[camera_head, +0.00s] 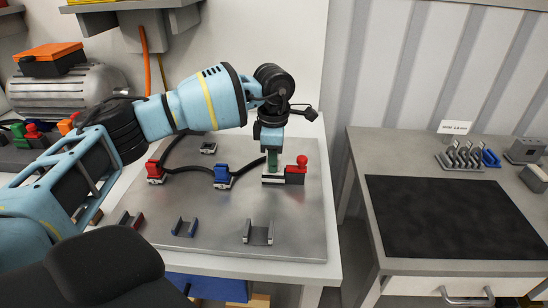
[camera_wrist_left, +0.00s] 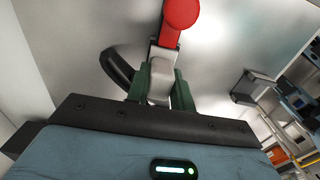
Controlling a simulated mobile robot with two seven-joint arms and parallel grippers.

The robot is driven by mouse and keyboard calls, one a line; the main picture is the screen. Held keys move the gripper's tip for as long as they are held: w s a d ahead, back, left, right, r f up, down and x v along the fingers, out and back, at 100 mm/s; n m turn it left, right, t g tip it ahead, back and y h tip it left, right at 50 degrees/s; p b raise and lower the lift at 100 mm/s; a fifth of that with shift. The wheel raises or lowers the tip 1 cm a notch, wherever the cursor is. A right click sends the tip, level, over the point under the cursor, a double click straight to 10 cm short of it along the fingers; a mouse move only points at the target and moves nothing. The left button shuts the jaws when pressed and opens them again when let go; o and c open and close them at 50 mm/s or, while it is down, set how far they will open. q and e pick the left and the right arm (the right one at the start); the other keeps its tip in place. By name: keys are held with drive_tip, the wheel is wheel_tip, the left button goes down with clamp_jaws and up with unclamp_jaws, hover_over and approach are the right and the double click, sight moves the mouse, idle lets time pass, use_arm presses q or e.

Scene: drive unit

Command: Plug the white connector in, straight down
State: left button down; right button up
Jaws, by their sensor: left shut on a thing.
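My left gripper (camera_head: 272,165) points straight down over the right part of the steel plate (camera_head: 190,252). Its green fingers are shut on the white connector (camera_wrist_left: 160,82), which shows pale between them in the left wrist view. A black cable runs from the connector side (camera_wrist_left: 118,70). Below the fingers in the head view is a pale block (camera_head: 272,180); the fingers hide where connector and socket meet, so I cannot tell whether it is seated. My right gripper is not in view.
A red connector (camera_head: 154,172) and a blue connector (camera_head: 222,174) stand on sockets to the left, with black cables. A small grey socket (camera_head: 208,148) is behind. Red (camera_head: 131,219), blue (camera_head: 184,228) and grey (camera_head: 258,234) cradles along the front are empty.

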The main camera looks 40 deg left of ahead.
use_arm(q)
drive_tip(key=shift+f, duration=0.15)
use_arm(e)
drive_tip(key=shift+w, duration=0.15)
use_arm(q)
drive_tip(key=c, duration=1.1)
unclamp_jaws()
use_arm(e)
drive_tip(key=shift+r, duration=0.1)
use_arm(q)
drive_tip(key=shift+r, duration=3.95)
wheel_tip(320, 180, up, 5)
drive_tip(key=p, duration=0.2)
drive_tip(key=shift+p, duration=0.4)
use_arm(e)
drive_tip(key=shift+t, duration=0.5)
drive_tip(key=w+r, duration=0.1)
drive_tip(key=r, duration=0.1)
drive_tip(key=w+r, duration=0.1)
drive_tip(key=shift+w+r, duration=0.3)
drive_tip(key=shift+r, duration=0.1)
